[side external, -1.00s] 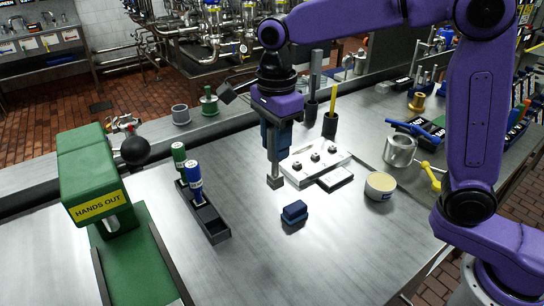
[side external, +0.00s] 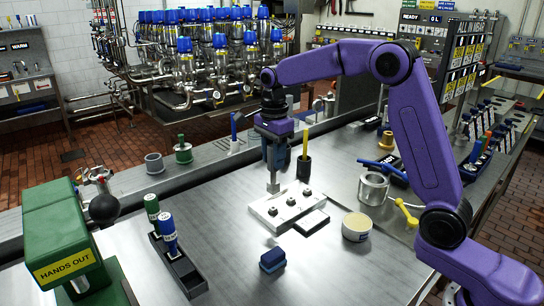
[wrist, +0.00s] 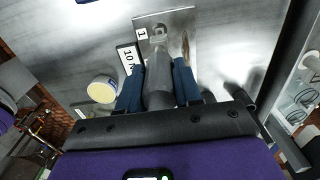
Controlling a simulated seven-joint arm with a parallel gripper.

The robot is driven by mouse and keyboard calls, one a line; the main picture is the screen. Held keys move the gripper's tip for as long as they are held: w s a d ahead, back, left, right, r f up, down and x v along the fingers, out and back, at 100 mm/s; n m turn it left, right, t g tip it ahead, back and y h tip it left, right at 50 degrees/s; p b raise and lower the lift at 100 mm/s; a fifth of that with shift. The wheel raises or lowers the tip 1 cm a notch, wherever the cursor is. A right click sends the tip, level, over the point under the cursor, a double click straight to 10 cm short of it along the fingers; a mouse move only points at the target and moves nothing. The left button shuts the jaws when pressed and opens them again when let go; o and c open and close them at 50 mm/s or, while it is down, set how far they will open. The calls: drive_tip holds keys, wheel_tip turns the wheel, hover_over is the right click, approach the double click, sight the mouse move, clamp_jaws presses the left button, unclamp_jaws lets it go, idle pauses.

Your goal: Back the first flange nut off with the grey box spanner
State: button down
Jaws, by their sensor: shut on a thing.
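My gripper (side external: 275,165) is shut on the grey box spanner (side external: 273,183), which hangs upright between its blue fingers. In the side view the spanner's lower end overlaps the far left part of the pale flange plate (side external: 260,207). I cannot tell its height above the plate. Several dark flange nuts (side external: 291,201) sit in a row on the plate. In the wrist view the spanner (wrist: 159,82) lies between the fingers, with a nut (wrist: 160,29) and a label "1" (wrist: 142,33) beyond it. The spanner's mouth looks free of that nut.
A small "10 N" plate (wrist: 127,56) lies beside the flange plate. A round tan pot (side external: 356,226), blue block (side external: 272,260) and metal cylinder (side external: 373,188) stand near. A dark holder with a yellow handle (side external: 305,141) stands behind. A tray with bottles (side external: 180,262) is left.

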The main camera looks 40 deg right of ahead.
sight(273, 182)
drive_tip(key=shift+f, duration=2.25)
drive_tip(key=shift+f, duration=1.15)
idle(0.4)
drive_tip(key=shift+n, duration=1.7)
drive_tip(key=shift+n, duration=1.8)
